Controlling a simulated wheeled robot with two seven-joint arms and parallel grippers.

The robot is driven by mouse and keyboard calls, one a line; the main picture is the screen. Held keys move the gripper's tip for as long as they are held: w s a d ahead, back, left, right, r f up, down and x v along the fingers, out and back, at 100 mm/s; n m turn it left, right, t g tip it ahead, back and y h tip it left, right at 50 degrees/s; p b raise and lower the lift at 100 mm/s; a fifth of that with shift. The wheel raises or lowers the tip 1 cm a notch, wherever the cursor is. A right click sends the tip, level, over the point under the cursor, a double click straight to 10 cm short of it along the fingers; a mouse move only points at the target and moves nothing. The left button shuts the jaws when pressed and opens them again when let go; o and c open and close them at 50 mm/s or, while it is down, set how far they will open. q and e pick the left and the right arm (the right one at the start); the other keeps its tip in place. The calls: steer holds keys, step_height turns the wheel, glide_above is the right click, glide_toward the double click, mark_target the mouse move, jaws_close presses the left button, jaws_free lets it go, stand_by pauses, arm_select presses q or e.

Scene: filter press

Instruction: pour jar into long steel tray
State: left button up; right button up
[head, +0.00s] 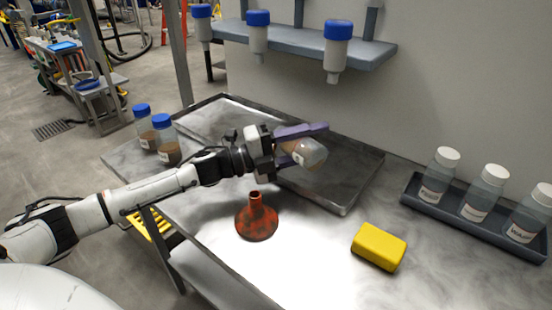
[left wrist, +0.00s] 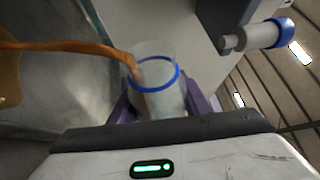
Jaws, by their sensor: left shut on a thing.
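The jar (head: 312,154) is clear and open, with brownish contents. My left gripper (head: 302,142), with purple fingers, is shut on it. The jar is tipped on its side above the long steel tray (head: 348,168), with its mouth towards the right. In the left wrist view the jar (left wrist: 155,70) has a blue ring, and a brown stream (left wrist: 70,47) runs out of its mouth to the left. A brown patch shows at that view's left edge. In the head view the arm and jar hide part of the tray. My right gripper is not in view.
Two blue-capped jars (head: 165,140) with brown contents stand left of the tray. A rusty red funnel (head: 256,218) and a yellow block (head: 379,247) are in front. A dark tray (head: 450,222) holds three white-capped bottles at right. A wall shelf (head: 290,42) holds blue-capped vessels.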

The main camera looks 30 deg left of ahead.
arm_select(q)
steer(key=shift+s+d+r+n, duration=0.2)
steer(key=shift+d+n, duration=0.1)
steer(key=shift+d, duration=0.1)
steer(key=shift+d, duration=0.1)
steer(key=shift+d+r+n+t, duration=0.15)
steer(key=shift+r+n+t, duration=0.15)
steer(key=shift+n, duration=0.1)
steer(key=shift+w+a+r+n+t+p, duration=0.15)
steer(key=shift+r+n+t+p, duration=0.4)
steer(key=shift+n, duration=0.65)
stand_by(0.3)
